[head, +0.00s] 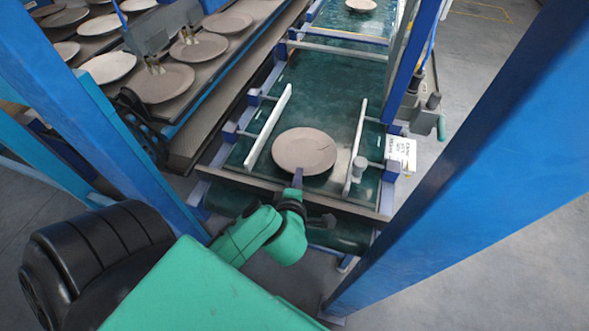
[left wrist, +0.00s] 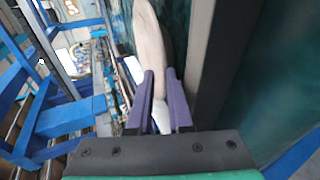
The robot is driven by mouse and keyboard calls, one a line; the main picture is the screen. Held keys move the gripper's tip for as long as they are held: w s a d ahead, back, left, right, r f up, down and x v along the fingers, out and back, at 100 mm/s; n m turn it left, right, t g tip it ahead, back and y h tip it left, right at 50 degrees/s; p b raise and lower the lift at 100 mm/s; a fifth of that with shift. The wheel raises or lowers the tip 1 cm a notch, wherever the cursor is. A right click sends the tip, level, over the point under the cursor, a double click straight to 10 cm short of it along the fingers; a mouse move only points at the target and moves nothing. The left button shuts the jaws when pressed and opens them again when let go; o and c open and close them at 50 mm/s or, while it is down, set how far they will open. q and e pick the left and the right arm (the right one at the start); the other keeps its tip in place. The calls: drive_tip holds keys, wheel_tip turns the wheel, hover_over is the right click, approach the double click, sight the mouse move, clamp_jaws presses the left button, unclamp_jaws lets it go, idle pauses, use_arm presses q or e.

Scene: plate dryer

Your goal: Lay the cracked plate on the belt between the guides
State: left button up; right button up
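The cracked plate (head: 304,150) is a pinkish-beige disc with a thin dark crack line near its right side. In the head view it is over the near end of the green belt (head: 330,82), between the white left guide (head: 268,127) and the white right guide (head: 356,147). I cannot tell if it rests flat on the belt or sits slightly above it. My left gripper (head: 297,178) is at the plate's near edge. In the left wrist view the plate (left wrist: 150,45) is edge-on between the gripper's purple fingers (left wrist: 161,82), which close on its rim. My right gripper is not in view.
Blue posts (head: 470,150) stand on both sides of the belt. A rack (head: 215,75) with several plates is at the left. Another plate (head: 361,5) lies far along the belt.

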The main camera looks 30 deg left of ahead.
use_arm(q)
drive_tip(key=v, duration=0.2)
drive_tip(key=p+v, duration=0.1)
drive_tip(key=v, duration=0.1)
drive_tip(key=shift+s+r, duration=0.2)
drive_tip(key=shift+r, duration=0.25)
drive_tip(key=p+v, duration=0.4)
drive_tip(key=shift+s+d+f, duration=0.1)
drive_tip(key=shift+s+d, duration=0.1)
drive_tip(key=shift+s, duration=0.15)
drive_tip(key=shift+w, duration=0.1)
